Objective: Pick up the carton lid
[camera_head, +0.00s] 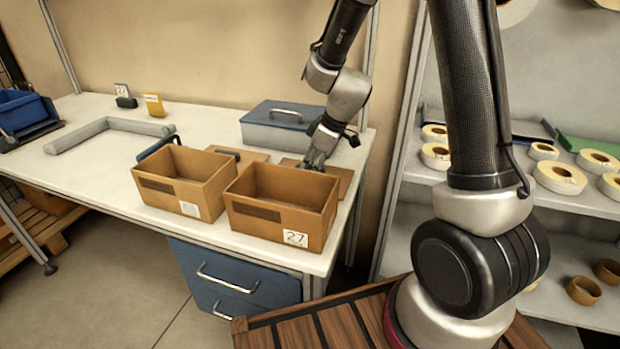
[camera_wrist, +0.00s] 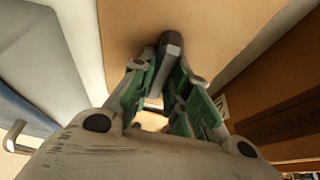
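A flat brown carton lid (camera_head: 342,180) lies on the white table behind the right-hand open carton (camera_head: 262,222), which bears a "27" label. My gripper (camera_head: 318,160) is down over this lid and hides part of it. In the wrist view the lid (camera_wrist: 215,30) has a dark grey bar handle (camera_wrist: 171,45). My gripper's green-padded fingers (camera_wrist: 165,80) stand on either side of the handle, very close to it. I cannot tell whether they press on it. A second brown lid with a dark handle (camera_head: 228,153) lies behind the left-hand open carton (camera_head: 180,190).
A blue-grey toolbox (camera_head: 275,128) stands just behind the lid, close to my gripper. The right-hand carton's wall (camera_wrist: 285,115) is close on the other side. A grey angled bar (camera_head: 110,128) lies to the left. Shelves with tape reels (camera_head: 560,177) stand at the right.

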